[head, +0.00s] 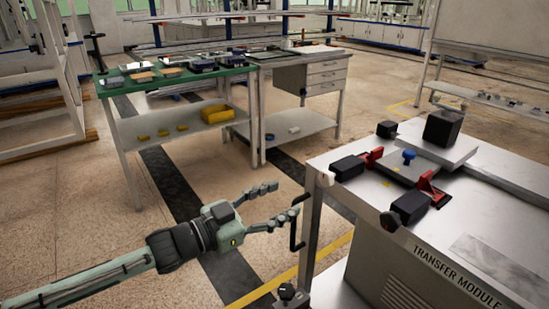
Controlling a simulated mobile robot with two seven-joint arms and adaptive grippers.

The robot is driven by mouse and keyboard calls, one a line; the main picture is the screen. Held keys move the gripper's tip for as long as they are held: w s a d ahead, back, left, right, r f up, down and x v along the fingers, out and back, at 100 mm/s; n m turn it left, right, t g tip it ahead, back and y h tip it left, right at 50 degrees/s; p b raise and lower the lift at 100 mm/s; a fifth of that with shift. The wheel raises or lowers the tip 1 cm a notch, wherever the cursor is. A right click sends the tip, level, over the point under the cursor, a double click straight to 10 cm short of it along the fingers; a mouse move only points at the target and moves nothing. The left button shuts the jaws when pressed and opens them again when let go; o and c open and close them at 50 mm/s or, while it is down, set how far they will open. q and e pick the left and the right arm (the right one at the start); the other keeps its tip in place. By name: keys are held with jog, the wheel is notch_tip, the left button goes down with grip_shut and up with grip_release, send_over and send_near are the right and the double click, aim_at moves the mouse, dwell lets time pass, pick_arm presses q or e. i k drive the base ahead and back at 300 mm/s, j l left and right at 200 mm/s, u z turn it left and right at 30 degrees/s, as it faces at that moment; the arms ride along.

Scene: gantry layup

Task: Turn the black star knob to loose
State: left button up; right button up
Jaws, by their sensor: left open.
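A second small black knob (287,291) shows at the bottom of the picture, left of the module. I cannot tell which of them is the star knob, or how it is set. My left gripper (288,199) is open and empty, left of the module, its fingers pointing right. Its lower finger appears close to the black bar handle (295,229); I cannot tell whether they touch. My right gripper is not in view.
On the module top are black blocks (442,127), red clamps (432,190) and a blue knob (408,155) on a plate. A green-topped bench (180,85) and a grey drawer bench (320,75) stand behind. The floor left of my gripper is clear.

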aim_at(390, 221)
jog(key=k+j, duration=0.15)
jog(key=j, duration=0.15)
jog(key=k+j, duration=0.1)
jog(key=j, duration=0.2)
jog(key=k+j, duration=0.15)
jog(key=j, duration=0.2)
jog(key=k+j, duration=0.15)
jog(key=j, duration=0.15)
